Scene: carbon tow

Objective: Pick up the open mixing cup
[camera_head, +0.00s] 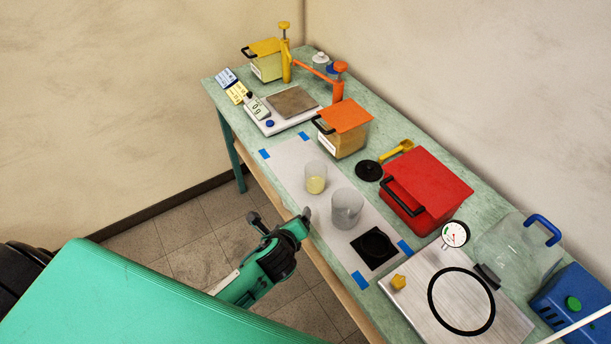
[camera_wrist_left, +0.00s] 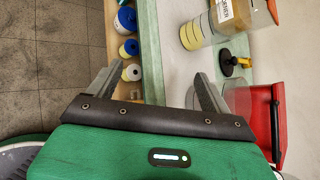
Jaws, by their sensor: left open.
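The open mixing cup (camera_head: 346,208), a grey translucent cylinder with no lid on, stands upright on the pale mat near the table's front edge. In the left wrist view the cup (camera_wrist_left: 240,98) is partly hidden behind the right-hand finger. My left gripper (camera_head: 281,215) is open and empty at the table's front edge, left of the cup and apart from it. Its spread fingers also show in the left wrist view (camera_wrist_left: 156,72). A smaller clear cup with pale yellow contents (camera_head: 316,180) stands just behind and left of the mixing cup. My right gripper is not in view.
A black lid (camera_head: 369,170) lies behind the cup, beside a red box (camera_head: 424,190). A black square pad (camera_head: 374,248) lies to its right. An orange-lidded container (camera_head: 343,130) and scale (camera_head: 284,107) stand further back. A metal plate (camera_head: 410,305) lies at right.

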